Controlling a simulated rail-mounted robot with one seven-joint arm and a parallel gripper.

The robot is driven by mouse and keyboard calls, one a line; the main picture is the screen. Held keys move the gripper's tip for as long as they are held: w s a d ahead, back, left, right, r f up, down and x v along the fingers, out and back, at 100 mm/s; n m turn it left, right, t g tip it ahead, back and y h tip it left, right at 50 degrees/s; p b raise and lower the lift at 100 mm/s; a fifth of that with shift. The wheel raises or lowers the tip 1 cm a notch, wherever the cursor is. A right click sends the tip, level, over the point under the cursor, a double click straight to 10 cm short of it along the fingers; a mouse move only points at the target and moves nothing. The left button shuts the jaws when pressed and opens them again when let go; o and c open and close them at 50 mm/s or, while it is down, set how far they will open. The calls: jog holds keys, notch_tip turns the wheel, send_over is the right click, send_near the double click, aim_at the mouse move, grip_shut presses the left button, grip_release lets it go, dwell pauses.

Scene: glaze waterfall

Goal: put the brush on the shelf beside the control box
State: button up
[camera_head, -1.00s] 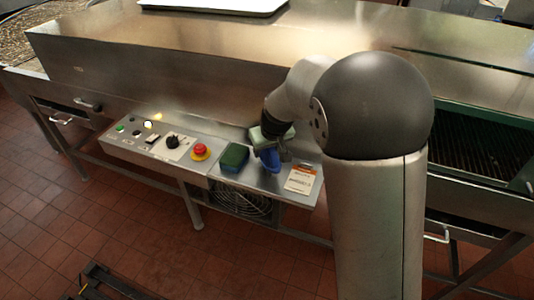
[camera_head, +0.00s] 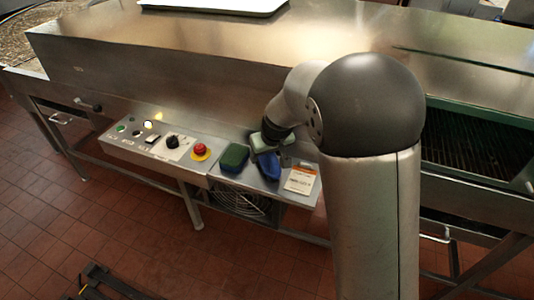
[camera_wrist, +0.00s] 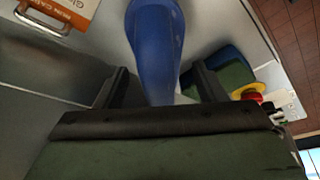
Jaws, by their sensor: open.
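The blue brush (camera_head: 268,170) lies on the metal shelf (camera_head: 254,188), beside the control box (camera_head: 148,150). It is between the green-and-blue sponge and the orange-and-white card. My gripper (camera_head: 271,150) is just above and behind it, partly covering it in the head view. In the wrist view my gripper (camera_wrist: 161,72) is open, with one dark finger on each side of the blue brush (camera_wrist: 157,35). Neither finger clearly touches it. The near end of the brush is hidden behind the gripper body.
The sponge (camera_head: 234,157) lies left of the brush, near the red stop button (camera_head: 199,149). The card (camera_head: 300,179) lies to the right near the shelf end. A steel wall (camera_head: 190,85) rises behind the shelf. A fan guard (camera_head: 240,203) is below.

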jog(key=v, duration=1.1)
jog(key=shift+s+r, duration=0.25)
jog(key=shift+r, duration=0.1)
jog(key=s+d+f+m+g, duration=0.1)
jog(key=s+d, duration=0.3)
jog(key=s, duration=0.5)
jog(key=s+d+f+m+g+h, duration=0.1)
jog(key=s+d+f+m, duration=0.1)
jog(key=s+d, duration=0.3)
jog(key=s+d+f+m+g, duration=0.1)
jog(key=s+d, duration=0.4)
jog(key=s, duration=0.7)
notch_tip(320, 180, down, 2)
jog(key=shift+s+f+m+g+h, duration=0.15)
jog(key=shift+s+m+g+h, duration=0.25)
jog(key=shift+g, duration=0.1)
